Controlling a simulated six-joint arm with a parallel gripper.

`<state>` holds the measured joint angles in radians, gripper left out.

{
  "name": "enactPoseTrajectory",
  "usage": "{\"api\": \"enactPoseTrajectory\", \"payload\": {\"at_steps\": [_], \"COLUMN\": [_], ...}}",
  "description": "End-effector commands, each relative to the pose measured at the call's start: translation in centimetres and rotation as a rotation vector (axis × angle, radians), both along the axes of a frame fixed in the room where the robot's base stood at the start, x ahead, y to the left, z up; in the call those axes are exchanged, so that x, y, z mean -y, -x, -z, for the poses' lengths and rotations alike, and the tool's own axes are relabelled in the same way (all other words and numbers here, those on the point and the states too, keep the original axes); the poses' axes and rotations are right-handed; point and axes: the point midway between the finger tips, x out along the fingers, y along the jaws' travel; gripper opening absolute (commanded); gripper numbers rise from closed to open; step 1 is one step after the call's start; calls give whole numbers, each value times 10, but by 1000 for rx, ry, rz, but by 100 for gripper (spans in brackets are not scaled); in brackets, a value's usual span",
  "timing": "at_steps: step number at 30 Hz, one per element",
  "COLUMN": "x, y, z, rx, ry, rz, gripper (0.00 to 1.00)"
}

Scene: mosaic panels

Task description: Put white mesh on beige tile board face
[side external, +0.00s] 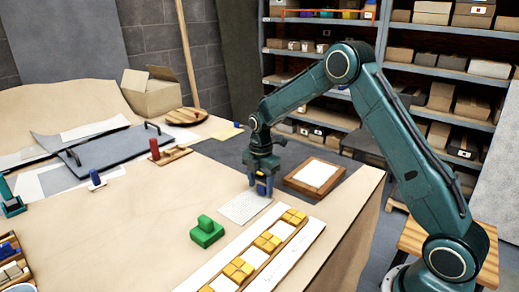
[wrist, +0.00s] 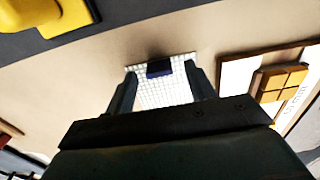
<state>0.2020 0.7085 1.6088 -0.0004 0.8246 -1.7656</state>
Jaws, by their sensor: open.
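The white mesh (side external: 243,208) is a thin gridded sheet lying flat on the table. It also shows between my fingers in the wrist view (wrist: 165,96), with a dark blue tab (wrist: 159,69) at its far edge. My gripper (side external: 264,188) points down over the mesh's right end, its fingers apart on either side of the tab; I cannot tell whether they touch it. The beige tile board (side external: 207,274) is a long pale strip with groups of yellow-beige tiles (side external: 268,241) and white gaps, lying in front of the mesh. Part of it shows at right in the wrist view (wrist: 237,72).
A wood-framed panel (side external: 316,176) lies right of my gripper on a dark mat (side external: 232,150). A red-handled tool (side external: 155,149) and grey handled plate (side external: 112,153) lie further back.

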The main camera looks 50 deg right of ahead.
Motion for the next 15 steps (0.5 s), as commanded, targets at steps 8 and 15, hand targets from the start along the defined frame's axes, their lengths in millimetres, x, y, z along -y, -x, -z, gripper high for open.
{"api": "enactPoseTrajectory", "payload": {"at_steps": [8, 15], "x": [0, 0], "y": [0, 0], "z": [0, 0], "rx": [0, 0], "ry": [0, 0], "rz": [0, 0], "gripper": [9, 3]}}
